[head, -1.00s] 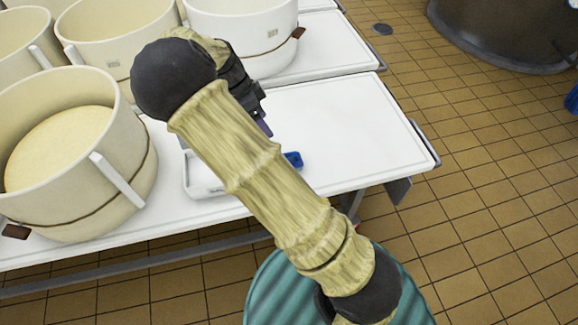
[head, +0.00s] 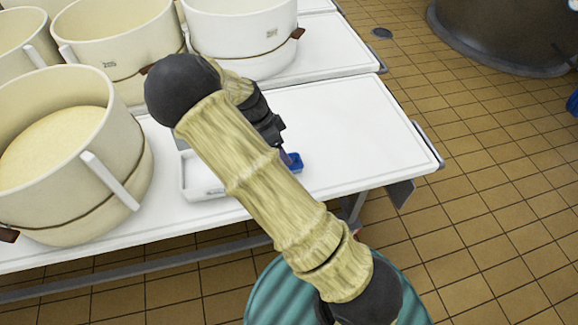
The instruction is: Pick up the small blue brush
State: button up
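The small blue brush (head: 295,163) lies on the white table (head: 345,125), to the right of a shallow white tray. Only a blue part shows; the rest is hidden behind my arm. My gripper (head: 284,155) is low over the table at the brush's left side, mostly hidden by my forearm. A bit of purplish fingertip shows right beside the blue. I cannot tell whether it touches the brush or whether the fingers are open or shut.
The white tray (head: 190,188) sits left of my forearm. Large cream round vats, such as the near one (head: 130,150), crowd the table's left and back. The table's right part is clear. Tiled floor (head: 480,220) lies beyond its edge.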

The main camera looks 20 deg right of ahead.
aim_at(293, 160)
jog(key=shift+d+f, duration=0.1)
jog(key=shift+d, duration=0.05)
jog(key=b+x, duration=0.2)
jog(key=x, duration=0.3)
jog(key=shift+d, duration=0.2)
dwell(0.5)
jog(key=c, duration=1.1)
